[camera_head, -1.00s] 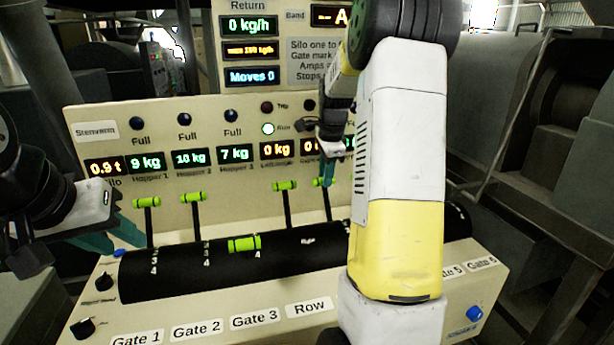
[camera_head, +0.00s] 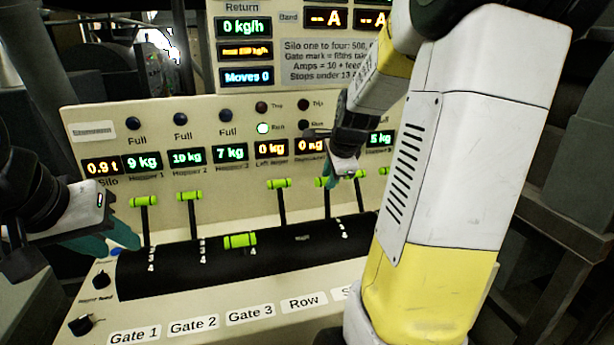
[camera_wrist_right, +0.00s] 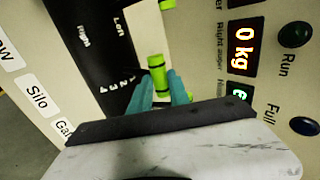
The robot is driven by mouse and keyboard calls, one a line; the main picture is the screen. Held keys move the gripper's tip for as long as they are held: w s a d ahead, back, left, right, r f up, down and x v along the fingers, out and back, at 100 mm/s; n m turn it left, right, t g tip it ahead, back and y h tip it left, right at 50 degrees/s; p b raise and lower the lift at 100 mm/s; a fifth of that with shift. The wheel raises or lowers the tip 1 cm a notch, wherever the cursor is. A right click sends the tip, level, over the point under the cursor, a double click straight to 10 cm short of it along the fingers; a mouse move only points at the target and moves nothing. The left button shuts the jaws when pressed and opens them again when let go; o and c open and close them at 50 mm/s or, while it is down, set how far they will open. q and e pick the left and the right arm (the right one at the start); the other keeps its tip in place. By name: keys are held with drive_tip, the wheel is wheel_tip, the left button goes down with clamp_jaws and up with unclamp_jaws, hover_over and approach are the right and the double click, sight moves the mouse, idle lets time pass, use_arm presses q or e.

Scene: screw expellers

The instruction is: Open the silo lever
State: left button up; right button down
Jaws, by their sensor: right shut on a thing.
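The silo lever (camera_head: 326,205) stands up from the black curved drum, its green handle at the top, in line with the Silo label of the right wrist view (camera_wrist_right: 37,97). My right gripper (camera_head: 339,179) is shut on this handle; its teal fingers flank the green handle (camera_wrist_right: 157,72) in the right wrist view. My forearm hides the drum's right part and most of the Silo label in the head view. My left gripper (camera_head: 100,243) hangs at the panel's left edge, beside the Gate 1 lever, apart from it; its finger gap is not clear.
The Gate 1 lever (camera_head: 143,218), Gate 2 lever (camera_head: 191,212) and Row lever (camera_head: 280,202) stand up. The Gate 3 handle (camera_head: 239,240) lies low toward the front. Two black knobs (camera_head: 102,279) sit at the panel's left. The silo display (camera_head: 102,167) reads 0.9 t.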

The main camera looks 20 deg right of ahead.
drive_tip(key=shift+s+a+f, duration=0.1)
drive_tip(key=shift+s+f, duration=0.2)
drive_tip(key=shift+s, duration=0.7)
drive_tip(key=shift+s+f, duration=0.25)
drive_tip(key=shift+s, duration=0.75)
drive_tip(key=c, duration=1.4)
unclamp_jaws()
drive_tip(key=shift+o, duration=0.8)
drive_tip(key=shift+w+r, duration=0.15)
drive_tip(key=shift+w, duration=0.05)
drive_tip(key=shift+r, duration=0.1)
drive_tip(key=v, duration=0.7)
drive_tip(key=shift+r, duration=0.3)
drive_tip(key=shift+s, duration=0.2)
